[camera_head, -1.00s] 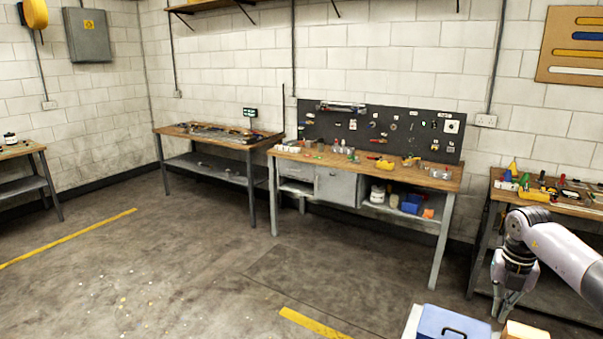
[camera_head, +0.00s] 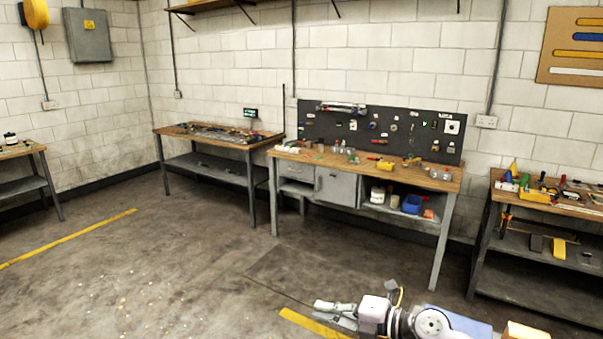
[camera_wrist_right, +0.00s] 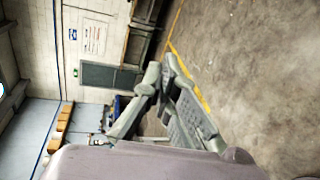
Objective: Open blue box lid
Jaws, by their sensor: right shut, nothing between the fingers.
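The blue box (camera_head: 472,326) is at the bottom edge of the head view, right of centre, and is cut off by the frame. My right arm lies across its left part and hides the black handle on its lid. The visible part of the lid looks flat and closed. My right gripper (camera_head: 335,314) points left, to the left of the box and apart from it. Its fingers (camera_wrist_right: 168,88) are together and empty in the right wrist view, which shows no blue box that I can make out. My left gripper is not in view.
A tan box (camera_head: 525,331) stands just right of the blue box. A workbench (camera_head: 455,184) with a pegboard is at the back, and another bench (camera_head: 575,207) with tools is at the right. Open concrete floor (camera_head: 190,270) lies to the left, with yellow lines.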

